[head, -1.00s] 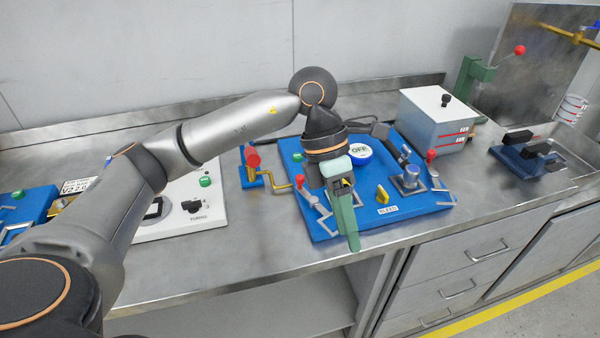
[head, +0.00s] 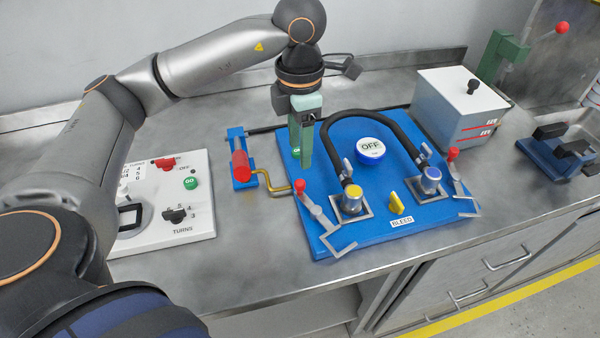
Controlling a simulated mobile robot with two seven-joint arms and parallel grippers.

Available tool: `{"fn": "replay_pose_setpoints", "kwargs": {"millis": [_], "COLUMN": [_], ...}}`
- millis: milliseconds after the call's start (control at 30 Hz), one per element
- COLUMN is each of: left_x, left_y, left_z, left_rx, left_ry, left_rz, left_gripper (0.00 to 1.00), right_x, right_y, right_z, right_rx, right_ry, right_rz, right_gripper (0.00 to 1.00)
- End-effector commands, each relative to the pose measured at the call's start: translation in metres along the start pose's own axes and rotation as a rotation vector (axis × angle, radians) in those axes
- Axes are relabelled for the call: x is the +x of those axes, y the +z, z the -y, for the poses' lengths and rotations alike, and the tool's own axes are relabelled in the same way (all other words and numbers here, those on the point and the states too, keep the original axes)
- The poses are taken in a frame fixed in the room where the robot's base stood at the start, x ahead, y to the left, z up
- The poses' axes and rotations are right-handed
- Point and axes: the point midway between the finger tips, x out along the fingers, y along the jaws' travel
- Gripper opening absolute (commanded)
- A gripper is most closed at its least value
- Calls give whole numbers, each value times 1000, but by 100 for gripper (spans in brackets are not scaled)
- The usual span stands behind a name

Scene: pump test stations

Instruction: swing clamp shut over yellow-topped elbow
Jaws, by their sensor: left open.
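The yellow-topped elbow (head: 352,197) stands upright in a square seat at the left front of the blue panel, on one end of a black hose. The clamp (head: 317,212) beside it has a red-tipped lever; its U-shaped end (head: 338,243) lies out toward the panel's front edge, clear of the elbow, so the clamp stands open. My left gripper (head: 303,160) is open and empty, pointing down over the panel's back left part, behind and left of the elbow and apart from the clamp.
A blue-topped elbow (head: 432,178) with its own open clamp (head: 458,180) stands to the right. A red-handled valve (head: 240,165) is left of the panel; a white box (head: 462,105) stands behind right.

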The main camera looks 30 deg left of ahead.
Motion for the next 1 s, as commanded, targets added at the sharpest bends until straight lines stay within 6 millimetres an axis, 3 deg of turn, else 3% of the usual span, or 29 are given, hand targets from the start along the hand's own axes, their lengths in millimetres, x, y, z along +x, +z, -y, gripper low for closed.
{"fn": "replay_pose_setpoints", "kwargs": {"millis": [200,433,867,1000], "left_x": [47,80,90,90], "left_y": [-1,0,0,0], "left_z": [1,0,0,0], "left_rx": [1,1,1,1], "left_ry": [-2,-1,-1,-1], "left_rz": [-4,-2,1,1], "left_gripper": [58,58,58,42], "right_x": [-1,-2,-2,-2], "right_y": [0,-1,-1,-1], "right_z": [0,0,0,0], "right_rx": [0,0,0,0], "right_ry": [0,0,0,0], "right_rz": [2,2,3,3], "right_gripper": [50,50,50,50]}}
